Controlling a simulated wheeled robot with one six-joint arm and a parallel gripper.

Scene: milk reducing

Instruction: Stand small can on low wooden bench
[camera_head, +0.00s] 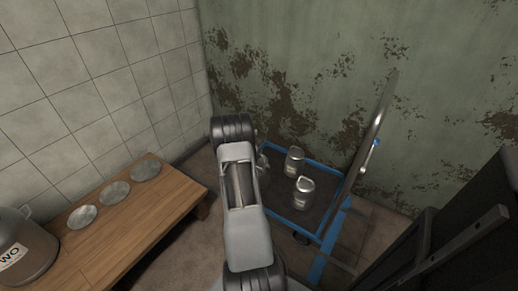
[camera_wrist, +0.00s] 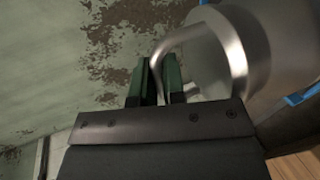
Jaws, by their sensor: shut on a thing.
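My gripper (camera_wrist: 156,72) shows in the wrist view with its two green fingers close together on the looped metal handle of a grey metal can (camera_wrist: 280,35). The can hangs to the right in that view and is partly cut off by the frame edge. In the head view my arm hides the gripper and most of the can. The low wooden bench (camera_head: 125,229) is at the left in the head view, with three round metal discs (camera_head: 115,192) on its top. A corner of wood (camera_wrist: 295,167) shows at the lower right of the wrist view.
A large can (camera_head: 24,248) with a "WO" label stands on the bench's near left end. A blue-framed cart (camera_head: 327,240) with a curved metal handle carries two small cans (camera_head: 294,161) (camera_head: 303,194). A dark structure (camera_head: 480,215) is at the right. Walls close the back and left.

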